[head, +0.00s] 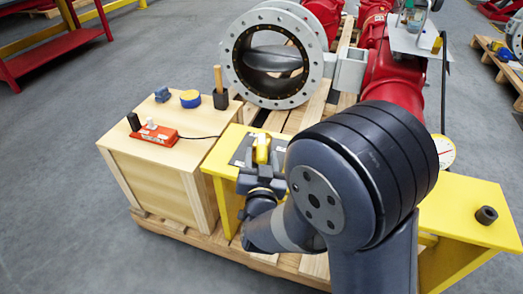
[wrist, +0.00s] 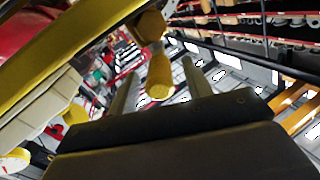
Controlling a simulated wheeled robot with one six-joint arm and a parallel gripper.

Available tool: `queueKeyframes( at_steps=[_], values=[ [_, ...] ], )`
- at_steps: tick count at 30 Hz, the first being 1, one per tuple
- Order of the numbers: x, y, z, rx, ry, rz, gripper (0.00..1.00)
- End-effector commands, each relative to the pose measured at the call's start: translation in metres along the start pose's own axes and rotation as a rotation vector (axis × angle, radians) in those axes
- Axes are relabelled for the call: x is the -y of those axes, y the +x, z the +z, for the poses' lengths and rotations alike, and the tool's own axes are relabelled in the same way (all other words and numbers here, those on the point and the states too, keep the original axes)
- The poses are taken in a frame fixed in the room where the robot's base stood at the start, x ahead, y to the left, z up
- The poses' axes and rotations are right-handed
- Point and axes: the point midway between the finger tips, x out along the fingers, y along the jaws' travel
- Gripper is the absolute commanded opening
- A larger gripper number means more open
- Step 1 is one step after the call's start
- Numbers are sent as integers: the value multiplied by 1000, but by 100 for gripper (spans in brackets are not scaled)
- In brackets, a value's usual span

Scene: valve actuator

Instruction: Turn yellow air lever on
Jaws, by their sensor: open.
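The yellow air lever (head: 262,149) shows in the head view at the end of my gripper, over the near edge of the yellow stand. In the wrist view the lever (wrist: 160,76) is a rounded yellow handle below a yellow hub (wrist: 150,27). My gripper (head: 262,164) is open, with one finger on each side of the lever. In the wrist view my gripper (wrist: 159,80) shows gaps on both sides of the handle, and no contact is visible. The lever's mount is partly hidden by my gripper in the head view.
The yellow stand (head: 222,163) extends behind my arm, and a black ring (head: 486,215) lies on its right part. A wooden box (head: 150,180) at left carries an orange power strip (head: 152,134) and small items. A large grey flanged valve (head: 232,75) stands behind.

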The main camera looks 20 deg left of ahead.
Motion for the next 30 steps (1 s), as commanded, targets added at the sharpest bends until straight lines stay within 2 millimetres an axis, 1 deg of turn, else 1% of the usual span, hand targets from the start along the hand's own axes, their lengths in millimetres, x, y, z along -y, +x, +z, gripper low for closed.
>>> queueKeyframes(
  at_steps=[1, 3, 7, 11, 18, 30],
  values=[
    [-2, 10, 1, -3, 1, 4, 47],
    [-1, 19, 1, -2, 1, 2, 47],
    [-1, 31, 1, 0, 0, 1, 47],
    [-1, 36, 0, 0, -1, 1, 47],
    [-1, 37, 0, 1, -1, 0, 47],
    [0, 36, 0, 0, 0, 0, 15]
  ],
)
